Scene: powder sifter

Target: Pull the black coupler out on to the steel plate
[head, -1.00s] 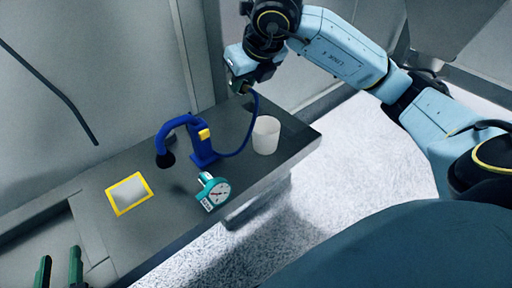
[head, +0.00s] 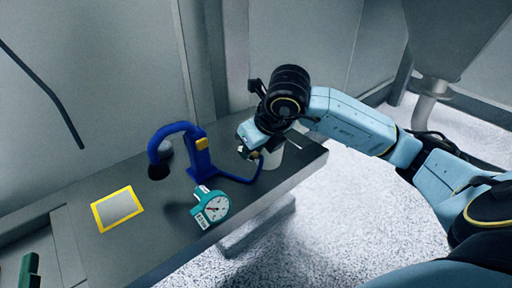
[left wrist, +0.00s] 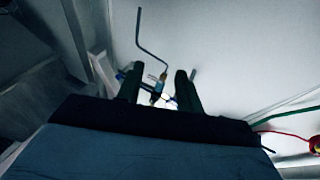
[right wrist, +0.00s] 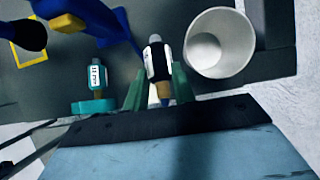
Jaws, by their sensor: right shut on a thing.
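My right gripper (head: 250,150) is low over the grey bench beside the white cup. In the right wrist view its green fingers (right wrist: 158,88) are shut on a black coupler (right wrist: 157,62) with a white label and a grey tip. In the head view the blue hose (head: 262,178) runs from the blue stand (head: 200,165) up to this gripper. A grey steel plate (head: 118,208) with a yellow border lies at the left of the bench. My left gripper (left wrist: 158,88) is open; one green finger shows at the lower left of the head view.
A white cup (right wrist: 219,42) stands close to the held coupler, partly hidden by the right gripper in the head view. A teal gauge (head: 212,207) lies between plate and cup. The stand's curved blue arm ends in a black nozzle (head: 158,172). Bare bench separates plate and gauge.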

